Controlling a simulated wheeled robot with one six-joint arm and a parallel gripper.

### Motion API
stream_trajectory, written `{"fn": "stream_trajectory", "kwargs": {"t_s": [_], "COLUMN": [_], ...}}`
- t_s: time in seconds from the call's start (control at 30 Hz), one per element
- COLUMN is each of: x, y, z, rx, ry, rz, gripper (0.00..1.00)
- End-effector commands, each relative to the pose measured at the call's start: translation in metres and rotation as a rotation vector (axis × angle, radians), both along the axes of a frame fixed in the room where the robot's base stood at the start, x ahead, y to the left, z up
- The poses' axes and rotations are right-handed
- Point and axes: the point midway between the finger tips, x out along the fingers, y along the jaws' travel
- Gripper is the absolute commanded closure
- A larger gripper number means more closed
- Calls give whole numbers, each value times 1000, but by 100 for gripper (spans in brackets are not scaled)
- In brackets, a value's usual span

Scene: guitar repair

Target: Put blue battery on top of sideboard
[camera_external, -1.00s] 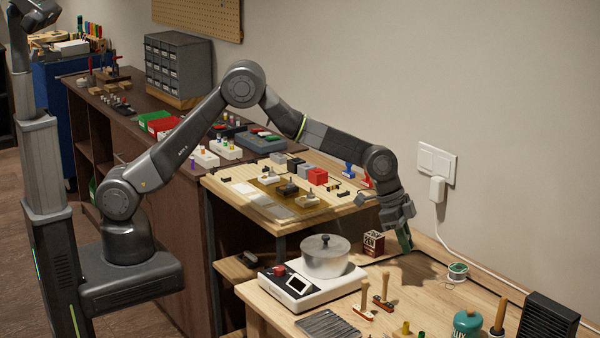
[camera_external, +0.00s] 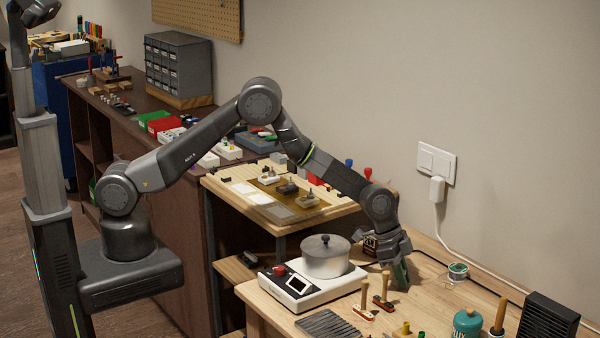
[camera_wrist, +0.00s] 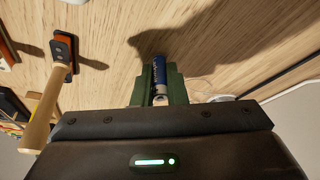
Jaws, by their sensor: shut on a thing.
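The blue battery (camera_wrist: 159,72) shows in the wrist view between the two green fingers of my gripper (camera_wrist: 160,86), with a pale end towards me. My gripper is shut on it. In the external view my gripper (camera_external: 400,272) points down, low over the light wooden workbench, to the right of the pot; the battery cannot be made out there. I cannot tell whether the battery still touches the wood. A long dark brown cabinet, likely the sideboard (camera_external: 179,205), stands along the wall at the back left, with trays and small parts on its top.
A pot (camera_external: 326,262) stands on a white hot plate (camera_external: 298,291) left of my gripper. Wooden-handled tools (camera_external: 384,286) stand close in front. A wire spool (camera_external: 457,270) is to the right. A small wooden table (camera_external: 235,187) with parts lies between workbench and cabinet.

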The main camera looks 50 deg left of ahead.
Motion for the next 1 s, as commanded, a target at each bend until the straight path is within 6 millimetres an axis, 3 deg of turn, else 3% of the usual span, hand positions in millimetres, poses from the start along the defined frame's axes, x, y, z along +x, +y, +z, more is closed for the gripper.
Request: {"fn": "stream_trajectory", "kwargs": {"t_s": [0.1,0.13,0.2,0.23,0.67,1.0], "x": [0,0,0,0,0,-12], "y": [0,0,0,0,2,22], "z": [-5,-3,-2,-2,6,62], "rx": [0,0,0,0,0,-2], "ry": [0,0,0,0,-1,-3], "rz": [0,0,0,0,0,1], "gripper": [100,82,68,66,66,66]}}
